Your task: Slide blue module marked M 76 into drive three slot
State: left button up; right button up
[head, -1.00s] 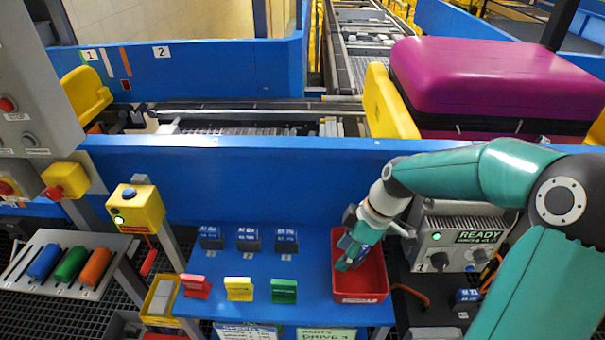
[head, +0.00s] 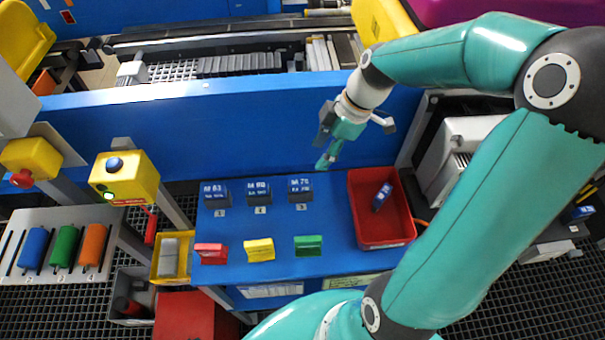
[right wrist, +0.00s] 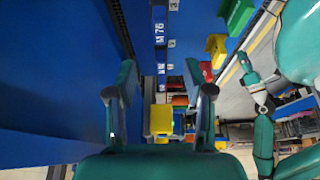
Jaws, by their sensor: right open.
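The blue module marked M 76 (head: 299,188) stands at the right end of a row of three dark blue modules on the blue bench. It also shows in the right wrist view (right wrist: 158,32), ahead of the fingers. My right gripper (head: 325,160) is open and empty, above the bench's back edge, just right of and behind that module. In the right wrist view my right gripper (right wrist: 160,90) has both fingers spread. My left gripper (right wrist: 249,72) seems to be at the right there, too small to read. I cannot make out the drive three slot.
A red tray (head: 408,240) at the bench's right holds another blue module (head: 382,196). Red (head: 211,254), yellow (head: 260,250) and green (head: 308,246) holders line the bench's front. A blue wall (head: 240,125) rises behind. A grey unit (head: 470,135) is partly behind my arm.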

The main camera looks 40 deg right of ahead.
aim_at(300, 182)
jog(key=x, duration=1.3)
jog(key=shift+d+f+p, duration=0.1)
jog(key=shift+d+p, duration=0.05)
jog(key=shift+p, duration=0.15)
jog(key=shift+s, duration=0.1)
grip_shut()
jog(key=shift+r, duration=0.3)
jog(key=shift+r+p, duration=1.45)
jog(key=shift+r, duration=0.9)
jog(key=shift+r+p, duration=1)
jog(key=shift+r, duration=1)
